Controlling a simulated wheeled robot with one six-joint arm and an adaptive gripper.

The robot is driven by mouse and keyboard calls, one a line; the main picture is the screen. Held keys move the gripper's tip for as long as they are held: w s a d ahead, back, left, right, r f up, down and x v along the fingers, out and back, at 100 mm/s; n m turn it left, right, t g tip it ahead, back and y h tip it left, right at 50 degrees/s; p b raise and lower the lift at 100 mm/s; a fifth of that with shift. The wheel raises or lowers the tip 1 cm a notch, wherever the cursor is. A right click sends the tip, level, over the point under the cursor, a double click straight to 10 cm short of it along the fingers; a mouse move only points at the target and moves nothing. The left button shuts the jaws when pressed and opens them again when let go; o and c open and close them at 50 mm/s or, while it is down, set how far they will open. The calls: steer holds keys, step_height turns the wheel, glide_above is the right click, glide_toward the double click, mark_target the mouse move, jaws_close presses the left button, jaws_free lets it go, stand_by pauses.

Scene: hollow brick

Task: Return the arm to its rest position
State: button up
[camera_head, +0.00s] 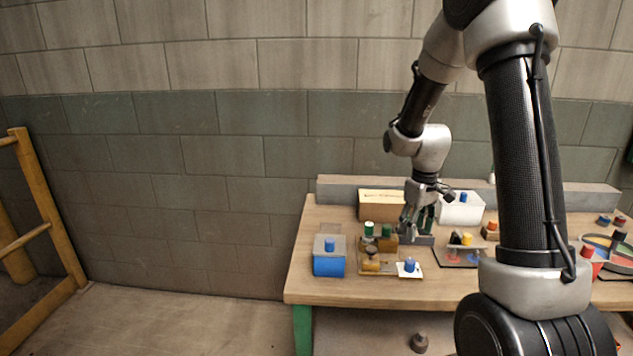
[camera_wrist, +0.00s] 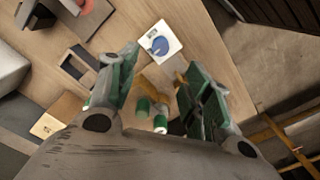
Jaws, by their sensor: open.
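My gripper (camera_head: 413,220) hangs over the middle of the wooden table (camera_head: 345,283), fingers pointing down. It is open, and nothing is held between its green-padded fingers in the wrist view (camera_wrist: 160,85). The green cylinders (camera_wrist: 143,104) also show between and below the fingers in the wrist view. My arm reaches out from the right side of the head view and bends down to the table.
A blue box (camera_head: 329,266) stands at the table's left end. A white square with a blue knob (camera_head: 409,271) lies near the front edge. A yellow wooden frame (camera_head: 50,235) leans at far left; floor between is clear.

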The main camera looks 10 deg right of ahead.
steer(key=s+a+r+m+t, duration=0.1)
steer(key=s+a+r+t, duration=0.1)
steer(key=s+r, duration=0.8)
steer(key=s+a+r+m+t, duration=0.2)
steer(key=s+a+r, duration=0.1)
steer(key=s+r, duration=0.7)
steer(key=s, duration=0.4)
steer(key=shift+r+m, duration=0.3)
stand_by(0.4)
